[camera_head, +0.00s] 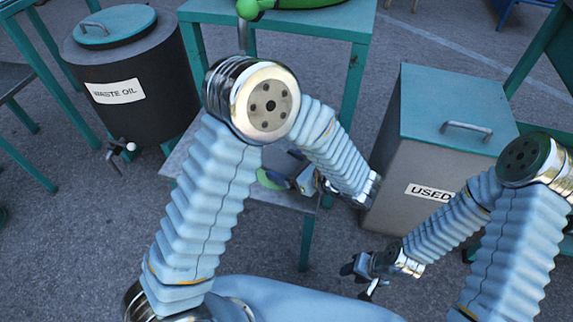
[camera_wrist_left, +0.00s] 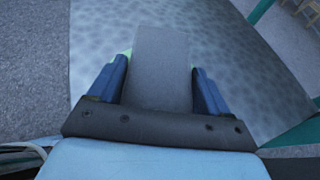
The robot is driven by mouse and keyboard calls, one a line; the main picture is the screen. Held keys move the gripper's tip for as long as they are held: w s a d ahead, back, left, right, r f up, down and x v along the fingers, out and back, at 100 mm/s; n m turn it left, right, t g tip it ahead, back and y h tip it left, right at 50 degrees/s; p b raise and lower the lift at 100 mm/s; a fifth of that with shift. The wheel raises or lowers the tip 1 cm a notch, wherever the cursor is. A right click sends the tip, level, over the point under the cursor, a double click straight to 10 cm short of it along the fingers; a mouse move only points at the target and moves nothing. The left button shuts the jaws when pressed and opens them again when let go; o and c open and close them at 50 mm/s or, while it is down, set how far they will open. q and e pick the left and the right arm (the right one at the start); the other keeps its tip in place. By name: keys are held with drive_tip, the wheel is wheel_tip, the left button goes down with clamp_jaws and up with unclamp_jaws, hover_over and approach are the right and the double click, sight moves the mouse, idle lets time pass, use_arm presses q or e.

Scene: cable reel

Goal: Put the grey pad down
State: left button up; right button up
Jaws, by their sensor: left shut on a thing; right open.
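The grey pad (camera_wrist_left: 161,68) is a flat, plain grey piece between the two blue fingers of my left gripper (camera_wrist_left: 160,80), which is shut on it. It points away from the wrist, over a mottled grey metal surface (camera_wrist_left: 225,50). I cannot tell whether the pad touches that surface. In the head view my left gripper (camera_head: 278,180) is over the low grey shelf of a green-framed table, partly hidden by my own forearm, and the pad cannot be made out. My right gripper (camera_head: 358,278) is open and empty, low in front of the used bin.
The green-framed table (camera_head: 345,25) carries a green round thing (camera_head: 305,3) on top. A dark waste oil drum (camera_head: 140,85) with a tap stands at left. A grey bin labelled USED (camera_head: 405,150) with a green lid stands at right. Open pavement lies in front.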

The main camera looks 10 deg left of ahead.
use_arm(q)
drive_tip(key=shift+f, duration=0.15)
drive_tip(key=o, duration=1)
drive_tip(key=shift+r, duration=0.25)
drive_tip(key=v, duration=1.2)
drive_tip(key=shift+f, duration=0.15)
drive_tip(key=shift+d, duration=0.1)
